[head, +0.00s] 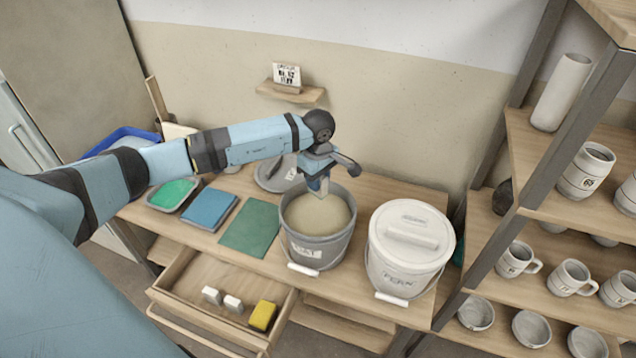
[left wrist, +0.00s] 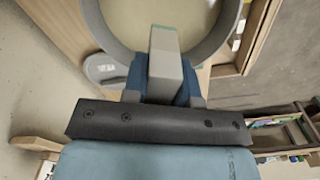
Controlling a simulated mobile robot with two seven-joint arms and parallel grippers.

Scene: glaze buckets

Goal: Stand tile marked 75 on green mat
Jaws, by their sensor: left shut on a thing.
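My left gripper (head: 320,184) is over the open grey bucket (head: 317,249) of cream glaze (head: 318,213). It is shut on a small grey tile (head: 323,188), which points down towards the glaze. In the left wrist view the tile (left wrist: 165,55) sits between the fingers (left wrist: 162,82), with a thin greenish edge at its far end. I cannot read a number on it or tell whether it touches the glaze. The dark green mat (head: 250,228) lies flat and bare on the table, left of the bucket. My right gripper is not in view.
A lidded white bucket (head: 409,250) stands right of the open one. A blue mat (head: 209,208) and a tray with green contents (head: 172,194) lie left of the green mat. An open drawer (head: 190,280) holds white blocks and a yellow sponge (head: 262,316). Shelves with mugs stand right.

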